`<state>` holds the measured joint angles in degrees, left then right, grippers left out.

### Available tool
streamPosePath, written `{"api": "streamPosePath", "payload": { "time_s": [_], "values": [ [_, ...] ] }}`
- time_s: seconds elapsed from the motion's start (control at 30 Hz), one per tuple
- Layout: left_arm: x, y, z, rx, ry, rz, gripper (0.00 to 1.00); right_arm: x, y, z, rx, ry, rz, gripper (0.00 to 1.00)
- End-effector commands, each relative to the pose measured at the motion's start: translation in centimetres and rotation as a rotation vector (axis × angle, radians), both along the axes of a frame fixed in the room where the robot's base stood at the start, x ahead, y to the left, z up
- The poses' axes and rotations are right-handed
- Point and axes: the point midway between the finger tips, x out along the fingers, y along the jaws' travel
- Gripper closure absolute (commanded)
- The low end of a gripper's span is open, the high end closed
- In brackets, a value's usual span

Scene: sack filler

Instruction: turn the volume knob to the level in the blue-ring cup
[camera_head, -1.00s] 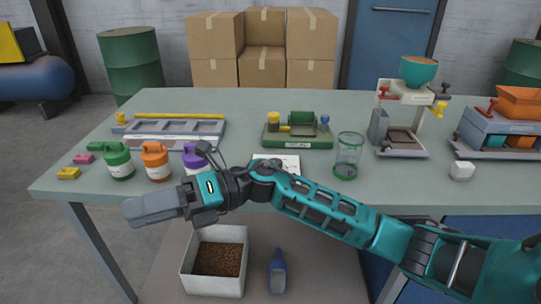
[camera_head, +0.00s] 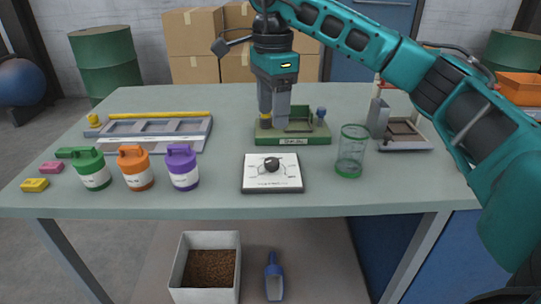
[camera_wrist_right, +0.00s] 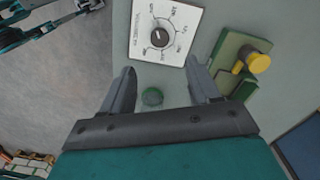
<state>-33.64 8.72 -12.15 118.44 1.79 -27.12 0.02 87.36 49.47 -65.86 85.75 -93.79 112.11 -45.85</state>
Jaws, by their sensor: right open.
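The black volume knob (camera_head: 271,164) sits on a white dial plate (camera_head: 260,184) near the table's front edge. In the right wrist view, the knob (camera_wrist_right: 160,38) has scale marks around it on the plate (camera_wrist_right: 190,18). My right gripper (camera_head: 274,117) points down behind the plate, before the green machine, with its fingers apart and empty. In the right wrist view, the gripper (camera_wrist_right: 161,68) is below the knob. A clear cup (camera_head: 350,152) with a green rim stands right of the plate. I see no blue-ring cup. My left gripper does not show.
The green machine (camera_head: 293,138) stands behind the plate. Green (camera_head: 93,172), orange (camera_head: 136,170) and purple (camera_head: 183,170) containers stand to the left, before a grey tray (camera_head: 160,128). My right arm covers the back right. The table's front strip is clear.

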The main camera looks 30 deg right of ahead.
Motion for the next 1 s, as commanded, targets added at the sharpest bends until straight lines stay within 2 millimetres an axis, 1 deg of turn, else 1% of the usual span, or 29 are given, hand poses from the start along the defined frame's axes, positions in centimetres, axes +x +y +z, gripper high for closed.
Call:
{"api": "streamPosePath", "payload": {
  "time_s": [0.03,0.3,0.4,0.5,0.6,0.7,0.97,1.0],
  "values": [
    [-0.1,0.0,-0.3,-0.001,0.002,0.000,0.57,-0.1,0.0,-1.3,-0.001,0.003,0.000,0.39],
    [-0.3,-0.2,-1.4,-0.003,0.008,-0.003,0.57,-0.1,0.0,-7.0,0.003,0.004,-0.001,0.39],
    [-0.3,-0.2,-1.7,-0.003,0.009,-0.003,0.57,-0.1,0.0,-8.7,0.002,0.003,-0.001,0.39],
    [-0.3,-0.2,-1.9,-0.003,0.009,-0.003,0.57,-0.1,0.1,-9.9,0.003,0.002,-0.001,0.39],
    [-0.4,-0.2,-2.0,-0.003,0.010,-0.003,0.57,0.0,0.1,-10.7,0.004,-0.001,-0.001,0.39],
    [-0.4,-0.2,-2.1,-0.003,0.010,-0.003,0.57,0.0,0.1,-11.1,0.004,-0.001,0.000,0.39],
    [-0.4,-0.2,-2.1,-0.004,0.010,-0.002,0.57,0.0,0.1,-11.1,0.004,-0.001,0.000,0.39],
    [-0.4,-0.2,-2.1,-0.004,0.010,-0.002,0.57,0.0,0.1,-11.1,0.004,-0.001,0.000,0.42]
  ]
}}
